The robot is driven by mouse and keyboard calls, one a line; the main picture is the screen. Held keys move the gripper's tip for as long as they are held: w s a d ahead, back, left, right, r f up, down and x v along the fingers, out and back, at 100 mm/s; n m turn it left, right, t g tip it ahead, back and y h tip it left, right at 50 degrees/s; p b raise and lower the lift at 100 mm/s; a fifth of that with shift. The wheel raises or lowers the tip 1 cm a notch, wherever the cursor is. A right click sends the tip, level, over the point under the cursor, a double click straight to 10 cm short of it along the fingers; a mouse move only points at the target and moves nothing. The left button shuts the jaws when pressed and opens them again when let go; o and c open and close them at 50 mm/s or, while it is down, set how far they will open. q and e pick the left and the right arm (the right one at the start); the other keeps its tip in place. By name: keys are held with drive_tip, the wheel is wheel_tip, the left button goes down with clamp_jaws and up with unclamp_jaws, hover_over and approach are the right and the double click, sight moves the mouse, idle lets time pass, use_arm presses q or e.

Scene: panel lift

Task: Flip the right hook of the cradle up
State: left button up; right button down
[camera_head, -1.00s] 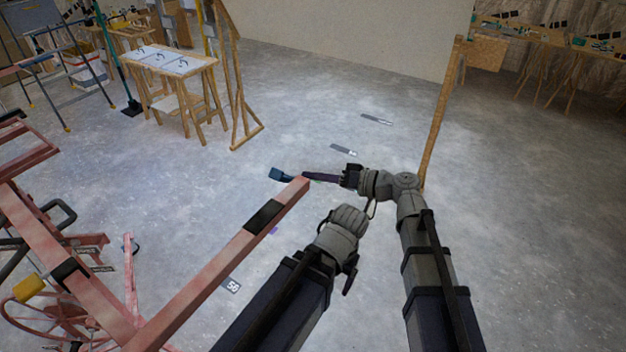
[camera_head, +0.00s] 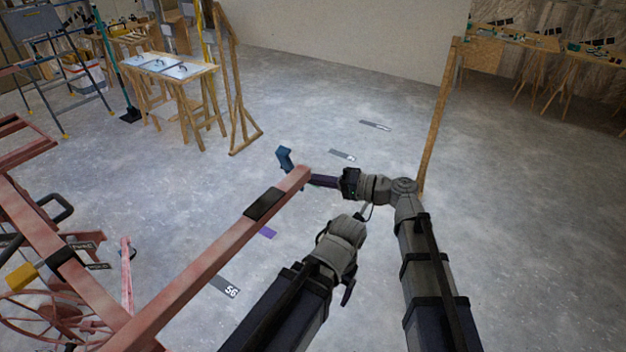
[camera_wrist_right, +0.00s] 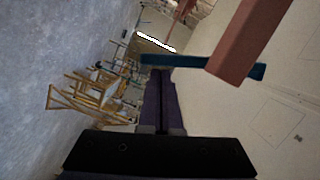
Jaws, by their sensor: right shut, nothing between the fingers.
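The cradle's red arm (camera_head: 215,255) reaches from the lower left to the middle in the head view. At its end the blue right hook (camera_head: 285,158) stands tilted upward. In the right wrist view the hook (camera_wrist_right: 200,62) crosses as a blue bar, partly behind the red arm end (camera_wrist_right: 240,40). My right gripper (camera_head: 315,180) is shut and empty, its purple fingers beside the arm end. Its fingertips (camera_wrist_right: 160,76) are just below the hook in the wrist view; I cannot tell if they touch. My left gripper (camera_head: 348,291) is mostly hidden behind its own arm.
A wooden post (camera_head: 440,115) stands beyond my right arm. A wooden frame (camera_head: 235,90) and a table with panels (camera_head: 170,68) stand at the back left. Grey floor (camera_head: 400,130) is open in the middle.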

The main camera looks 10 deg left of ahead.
use_arm(q)
drive_tip(key=shift+s+a+f+b, duration=0.1)
drive_tip(key=shift+s+f+b, duration=0.1)
drive_tip(key=shift+f+b, duration=0.45)
drive_tip(key=shift+s+a+f+b, duration=0.15)
drive_tip(key=shift+f+b, duration=0.25)
drive_tip(key=shift+f, duration=0.35)
use_arm(e)
drive_tip(key=shift+s+a+f+m+y, duration=0.25)
drive_tip(key=shift+s+f+m, duration=0.1)
drive_tip(key=shift+s+m, duration=0.3)
drive_tip(key=shift+s+a+f+m+y, duration=0.15)
drive_tip(key=shift+s+f+m+y, duration=0.2)
drive_tip(key=shift+m, duration=0.4)
use_arm(q)
drive_tip(key=shift+d, duration=0.1)
